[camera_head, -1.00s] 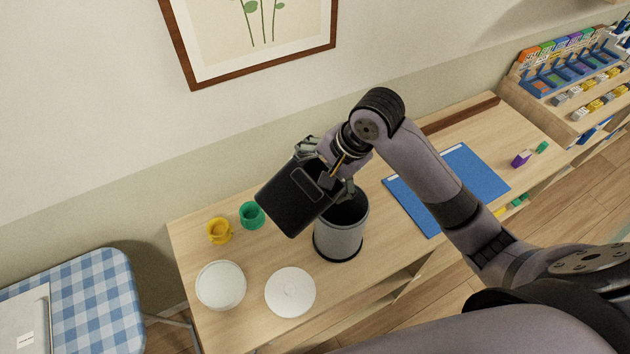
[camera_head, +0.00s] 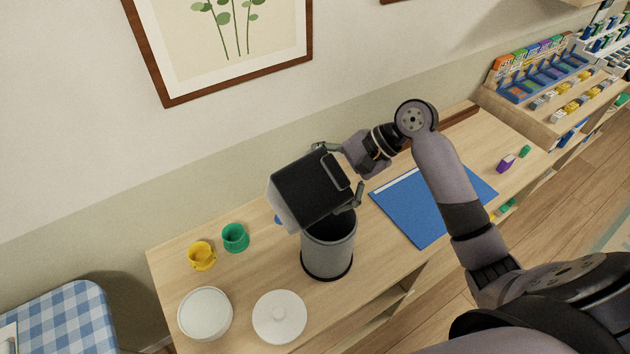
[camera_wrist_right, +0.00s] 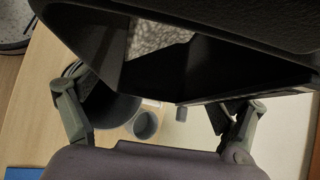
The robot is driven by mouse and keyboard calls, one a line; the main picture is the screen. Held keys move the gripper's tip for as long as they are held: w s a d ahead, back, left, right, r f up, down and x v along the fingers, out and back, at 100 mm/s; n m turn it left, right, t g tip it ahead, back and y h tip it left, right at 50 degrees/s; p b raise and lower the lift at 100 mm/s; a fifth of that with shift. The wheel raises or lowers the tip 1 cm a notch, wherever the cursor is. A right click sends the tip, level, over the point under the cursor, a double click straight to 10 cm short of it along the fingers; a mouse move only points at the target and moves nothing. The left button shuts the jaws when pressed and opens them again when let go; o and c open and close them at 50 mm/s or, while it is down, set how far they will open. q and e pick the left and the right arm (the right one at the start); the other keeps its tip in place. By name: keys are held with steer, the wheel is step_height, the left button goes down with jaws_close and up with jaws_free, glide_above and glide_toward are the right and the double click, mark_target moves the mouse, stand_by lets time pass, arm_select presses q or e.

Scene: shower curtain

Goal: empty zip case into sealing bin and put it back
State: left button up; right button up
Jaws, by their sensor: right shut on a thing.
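The black zip case (camera_head: 308,188) is held in my right gripper (camera_head: 338,178), tilted above the grey round bin (camera_head: 328,252). The case also fills the top of the right wrist view (camera_wrist_right: 215,75), where it looks open, with a grey speckled patch inside. The bin stands upright on the wooden bench; its dark mouth is uncovered and partly hidden by the case. It shows in the right wrist view too (camera_wrist_right: 108,108). A white round lid with a knob (camera_head: 280,316) lies on the bench. I cannot tell what is inside the bin. My left gripper is out of view.
A yellow cup (camera_head: 202,257), a green cup (camera_head: 235,238) and a white round dish (camera_head: 205,314) stand at the bench's left. A blue mat (camera_head: 430,210) lies right of the bin. A sorting rack (camera_head: 550,90) stands far right. The bench front is clear near the bin.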

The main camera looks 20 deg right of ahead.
steer(key=w+d+f+m+y+b, duration=0.1)
steer(key=d+f+m+y+b, duration=0.1)
steer(key=d+y, duration=0.6)
steer(key=shift+w+d+f+y+b, duration=0.25)
steer(key=shift+f+y+b, duration=0.25)
steer(key=shift+y, duration=0.2)
steer(key=shift+a, duration=0.15)
